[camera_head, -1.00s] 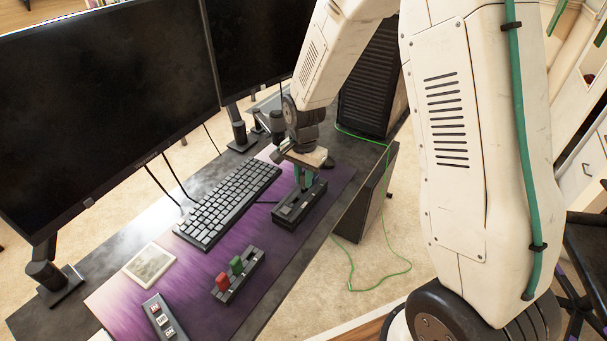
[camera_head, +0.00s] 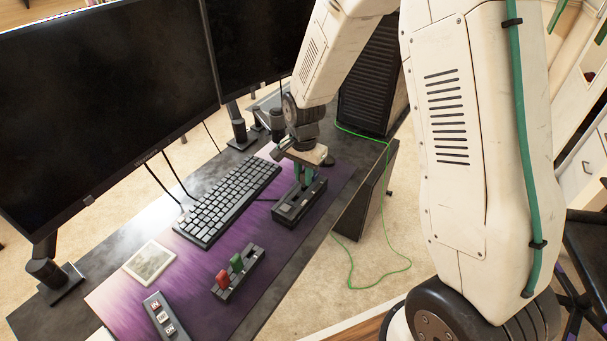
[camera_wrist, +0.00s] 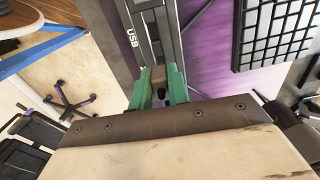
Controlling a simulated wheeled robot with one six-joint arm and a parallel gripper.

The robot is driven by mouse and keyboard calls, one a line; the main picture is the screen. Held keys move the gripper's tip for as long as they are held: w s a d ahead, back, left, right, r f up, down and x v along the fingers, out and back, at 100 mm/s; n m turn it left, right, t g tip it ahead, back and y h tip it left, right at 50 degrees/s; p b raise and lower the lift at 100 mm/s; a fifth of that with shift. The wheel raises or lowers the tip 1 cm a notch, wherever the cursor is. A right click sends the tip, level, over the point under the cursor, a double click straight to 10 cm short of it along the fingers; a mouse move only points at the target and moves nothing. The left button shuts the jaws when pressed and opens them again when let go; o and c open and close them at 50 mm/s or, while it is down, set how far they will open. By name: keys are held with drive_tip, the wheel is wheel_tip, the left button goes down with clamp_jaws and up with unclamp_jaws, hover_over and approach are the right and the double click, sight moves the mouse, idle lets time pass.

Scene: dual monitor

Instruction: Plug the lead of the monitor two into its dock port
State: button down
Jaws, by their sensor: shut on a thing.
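The dock is a long dark box (camera_head: 299,204) on the purple mat, right of the keyboard; in the wrist view its top (camera_wrist: 148,30) carries the word USB. My gripper (camera_head: 304,176) points down at the dock's far end. In the wrist view its green fingers (camera_wrist: 160,90) are closed around a small dark piece, apparently the lead's plug, mostly hidden between them. I cannot tell whether the plug is in a port. Two dark monitors stand at the left, a near one (camera_head: 100,100) and a far one (camera_head: 248,45); which is monitor two is not marked.
A keyboard (camera_head: 229,204) lies close left of the dock. A holder with a red block (camera_head: 222,279) and a green block (camera_head: 237,262) stands nearer. A small key strip (camera_head: 163,318) and a pale square pad (camera_head: 149,262) lie further forward. A black tower (camera_head: 370,85) stands behind.

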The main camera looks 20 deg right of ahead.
drive_tip(key=shift+f, duration=1.3)
drive_tip(key=c, duration=1.3)
unclamp_jaws()
drive_tip(key=shift+o, duration=0.2)
wheel_tip(320, 180, up, 8)
drive_tip(key=shift+f, duration=0.1)
